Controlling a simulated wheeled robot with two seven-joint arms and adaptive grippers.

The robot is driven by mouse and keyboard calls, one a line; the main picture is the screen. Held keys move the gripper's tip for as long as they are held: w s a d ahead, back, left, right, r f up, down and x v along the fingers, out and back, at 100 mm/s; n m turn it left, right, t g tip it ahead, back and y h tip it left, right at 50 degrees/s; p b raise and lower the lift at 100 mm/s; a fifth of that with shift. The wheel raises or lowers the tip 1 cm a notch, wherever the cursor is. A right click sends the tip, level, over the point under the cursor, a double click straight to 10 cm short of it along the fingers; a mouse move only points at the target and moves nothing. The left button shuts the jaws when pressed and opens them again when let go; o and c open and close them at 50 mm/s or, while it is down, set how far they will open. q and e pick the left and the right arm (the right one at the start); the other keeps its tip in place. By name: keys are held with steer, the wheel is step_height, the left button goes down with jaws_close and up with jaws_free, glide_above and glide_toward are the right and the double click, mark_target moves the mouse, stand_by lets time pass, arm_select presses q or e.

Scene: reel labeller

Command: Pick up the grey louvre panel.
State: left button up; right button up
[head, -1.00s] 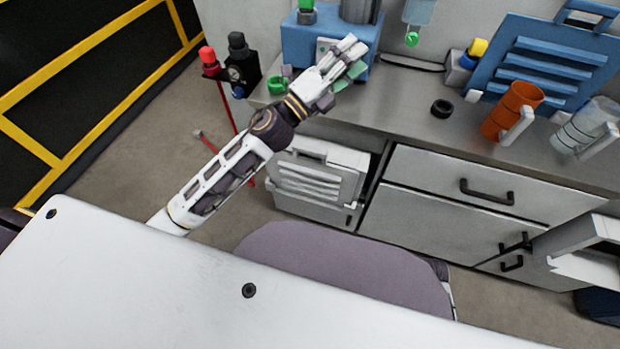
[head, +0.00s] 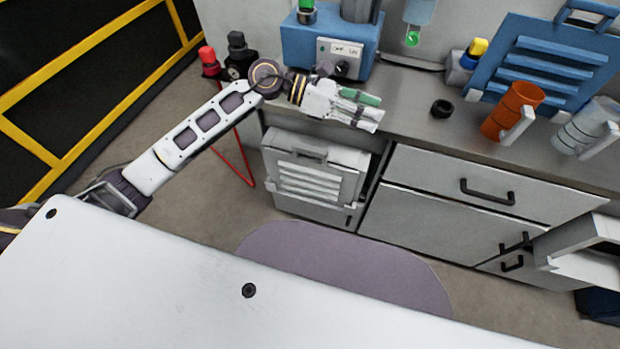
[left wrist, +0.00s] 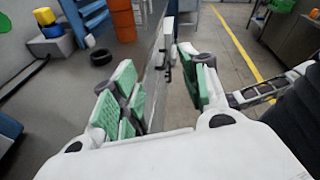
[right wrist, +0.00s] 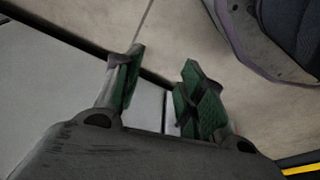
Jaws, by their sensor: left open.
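The grey louvre panel (head: 308,180) stands upright against the front of the bench cabinet at its left end. It is pale grey, with several slats and a handle at its top. My left gripper (head: 368,110) is open and empty at the bench's front edge, above and right of the panel, pointing right. In the left wrist view, its green-padded fingers (left wrist: 157,62) are apart, and the panel cannot be made out there. My right gripper shows only in the right wrist view (right wrist: 162,60), its fingers apart above pale surfaces and floor.
The bench (head: 410,100) carries a blue labeller box (head: 315,38), a black ring (head: 441,108), an orange mug (head: 512,110), a clear mug (head: 586,127) and a blue louvre panel (head: 540,58). Drawer handles (head: 487,192) stick out right of the grey panel. Floor in front is open.

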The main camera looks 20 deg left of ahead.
mark_target(309, 148)
arm_select(q)
steer(key=w+a+f+m+g+y, duration=0.1)
steer(key=a+f+y, duration=0.3)
steer(key=a, duration=0.5)
steer(key=w+a+f+m+y, duration=0.1)
steer(key=a+f+m+y, duration=0.2)
steer(key=a+y, duration=0.4)
steer(key=a+f, duration=0.1)
steer(key=a, duration=0.1)
steer(key=shift+w+a+g, duration=0.25)
steer(key=shift+a+g, duration=0.15)
arm_select(e)
steer(key=s+f, duration=0.3)
steer(key=f, duration=0.4)
steer(key=shift+s+d+f, duration=0.15)
steer(key=shift+s+d, duration=0.15)
arm_select(q)
steer(key=shift+d+f, duration=0.1)
steer(key=shift+f, duration=0.05)
